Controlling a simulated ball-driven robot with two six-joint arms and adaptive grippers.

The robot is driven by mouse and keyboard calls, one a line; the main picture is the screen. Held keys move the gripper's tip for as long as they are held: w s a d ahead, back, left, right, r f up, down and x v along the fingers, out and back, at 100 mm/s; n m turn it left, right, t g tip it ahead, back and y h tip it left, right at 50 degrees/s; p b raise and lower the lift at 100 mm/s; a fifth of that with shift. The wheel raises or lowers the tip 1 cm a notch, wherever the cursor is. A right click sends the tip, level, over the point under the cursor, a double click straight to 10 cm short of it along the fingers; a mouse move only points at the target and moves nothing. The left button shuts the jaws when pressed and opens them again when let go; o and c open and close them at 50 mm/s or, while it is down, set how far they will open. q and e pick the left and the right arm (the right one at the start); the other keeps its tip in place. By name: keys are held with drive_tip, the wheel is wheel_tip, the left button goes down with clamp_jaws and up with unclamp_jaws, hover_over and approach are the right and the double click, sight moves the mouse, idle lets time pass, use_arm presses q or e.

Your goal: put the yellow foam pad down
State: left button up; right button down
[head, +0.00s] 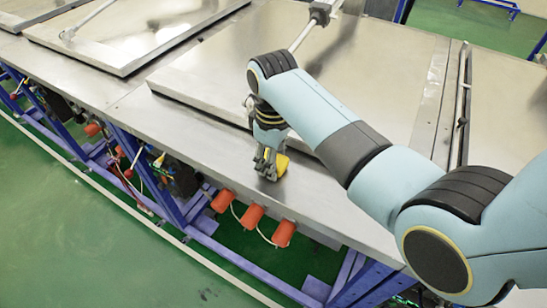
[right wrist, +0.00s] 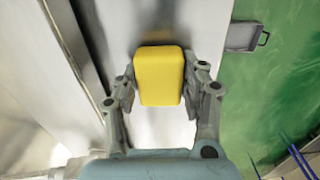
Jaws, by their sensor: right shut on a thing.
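The yellow foam pad (right wrist: 159,76) is a rounded yellow block between the two fingers of my right gripper (right wrist: 160,88) in the right wrist view. In the head view the pad (head: 281,164) shows partly behind the fingers of my right gripper (head: 269,168), which point down at the front strip of the metal table (head: 190,128). The gripper is shut on the pad. The pad is at or just above the metal surface; I cannot tell whether it touches. My left gripper is not in view.
A large metal lid (head: 225,75) lies behind the gripper, and another lid (head: 120,35) is at the back left. Several orange cups (head: 252,215) hang below the table's front edge. The front strip left of the gripper is clear. Green floor (head: 60,230) lies beyond the edge.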

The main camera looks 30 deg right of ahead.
sight(278, 159)
drive_tip(key=shift+f, duration=0.15)
drive_tip(key=shift+f, duration=0.1)
drive_tip(key=c, duration=0.7)
unclamp_jaws()
drive_tip(key=r, duration=0.3)
drive_tip(key=r+b, duration=0.1)
drive_tip(key=r, duration=0.3)
drive_tip(key=d+r, duration=0.1)
drive_tip(key=r, duration=0.3)
drive_tip(key=shift+s+b, duration=0.25)
drive_tip(key=shift+b, duration=0.1)
drive_tip(key=shift+a, duration=0.1)
